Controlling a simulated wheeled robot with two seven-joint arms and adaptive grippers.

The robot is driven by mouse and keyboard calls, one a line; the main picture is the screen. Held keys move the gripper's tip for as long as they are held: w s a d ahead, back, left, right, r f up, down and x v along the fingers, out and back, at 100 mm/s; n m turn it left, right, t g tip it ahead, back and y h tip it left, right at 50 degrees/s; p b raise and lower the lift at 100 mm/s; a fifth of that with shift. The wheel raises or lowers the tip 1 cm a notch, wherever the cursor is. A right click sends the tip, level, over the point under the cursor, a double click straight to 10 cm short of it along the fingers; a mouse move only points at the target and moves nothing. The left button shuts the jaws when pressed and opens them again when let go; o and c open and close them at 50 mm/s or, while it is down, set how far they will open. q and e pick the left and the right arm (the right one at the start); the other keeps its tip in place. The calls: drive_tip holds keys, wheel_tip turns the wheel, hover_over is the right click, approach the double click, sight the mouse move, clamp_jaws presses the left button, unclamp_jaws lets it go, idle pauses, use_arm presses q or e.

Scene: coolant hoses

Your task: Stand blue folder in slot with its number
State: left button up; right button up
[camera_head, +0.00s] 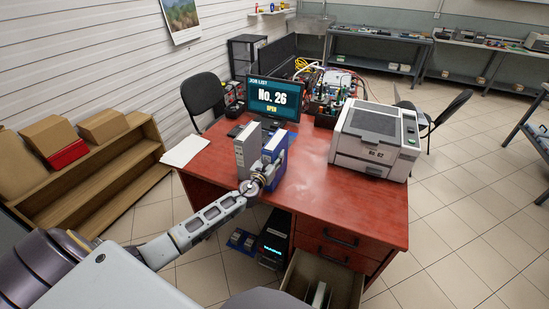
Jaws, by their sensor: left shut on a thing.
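A blue folder (271,178) stands upright near the front left part of the red desk (330,205). A grey folder (244,155) stands close beside it on the left and hides part of it. My left gripper (261,180) reaches in from the left, at the lower front of the blue folder, and is shut on it. The fingertips are small and partly hidden against the folder. I cannot read a number on either folder. The monitor (274,99) behind shows "No. 26" and "OPEN". My right gripper is not in view.
A printer (376,138) stands on the desk's right side, papers (185,150) at its left edge. Below the front edge, a drawer (340,282) is open with something pale inside. A computer tower (273,243) stands underneath. The desk's front middle is clear.

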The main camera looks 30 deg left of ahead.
use_arm(q)
drive_tip(key=o, duration=1.2)
drive_tip(key=shift+o, duration=0.2)
drive_tip(key=shift+r, duration=0.1)
drive_tip(key=s, duration=1.2)
drive_tip(key=shift+d+b, duration=0.3)
drive_tip(key=shift+d, duration=0.05)
drive_tip(key=shift+o, duration=0.5)
